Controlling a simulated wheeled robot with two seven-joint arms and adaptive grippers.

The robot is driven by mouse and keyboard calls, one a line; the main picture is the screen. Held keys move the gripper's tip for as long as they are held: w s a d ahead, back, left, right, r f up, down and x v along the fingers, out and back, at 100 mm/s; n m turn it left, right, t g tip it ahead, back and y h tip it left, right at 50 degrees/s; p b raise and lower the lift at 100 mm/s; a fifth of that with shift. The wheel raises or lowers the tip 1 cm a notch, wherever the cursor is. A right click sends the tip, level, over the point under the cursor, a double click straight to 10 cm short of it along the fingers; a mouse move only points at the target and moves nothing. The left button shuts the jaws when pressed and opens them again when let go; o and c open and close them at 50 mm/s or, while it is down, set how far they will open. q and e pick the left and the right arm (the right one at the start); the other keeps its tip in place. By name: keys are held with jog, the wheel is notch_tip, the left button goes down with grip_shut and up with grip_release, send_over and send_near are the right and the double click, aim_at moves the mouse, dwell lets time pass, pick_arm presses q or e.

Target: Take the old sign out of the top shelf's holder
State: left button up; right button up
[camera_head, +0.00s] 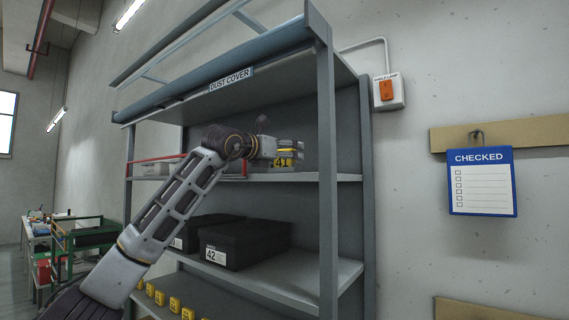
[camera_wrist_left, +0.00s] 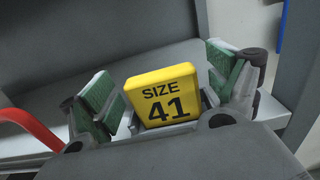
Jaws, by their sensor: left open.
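The old sign, a yellow plate reading "SIZE 41" (camera_wrist_left: 163,97), stands upright in a small grey holder (camera_wrist_left: 166,131) on the top shelf (camera_head: 341,177). The sign also shows in the head view (camera_head: 283,162), partly covered by my gripper. My left gripper (camera_wrist_left: 165,88) is open, with one green-padded finger on each side of the sign. Gaps show between the pads and the sign. In the head view the left gripper (camera_head: 290,153) reaches in over the shelf's front edge. My right gripper is in neither view.
A red bar (camera_wrist_left: 30,122) runs along the shelf to the left. The dust cover (camera_head: 230,78) is raised above. Dark shoe boxes (camera_head: 245,243) stand on the shelf below, with several yellow signs (camera_head: 174,304) lower down. A rack post (camera_head: 327,180) stands right of the gripper.

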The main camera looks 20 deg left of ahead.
pick_arm(q)
jog(key=shift+c, duration=0.3)
jog(key=c, duration=1.1)
jog(key=shift+r, duration=0.15)
jog(key=shift+r, duration=4.85)
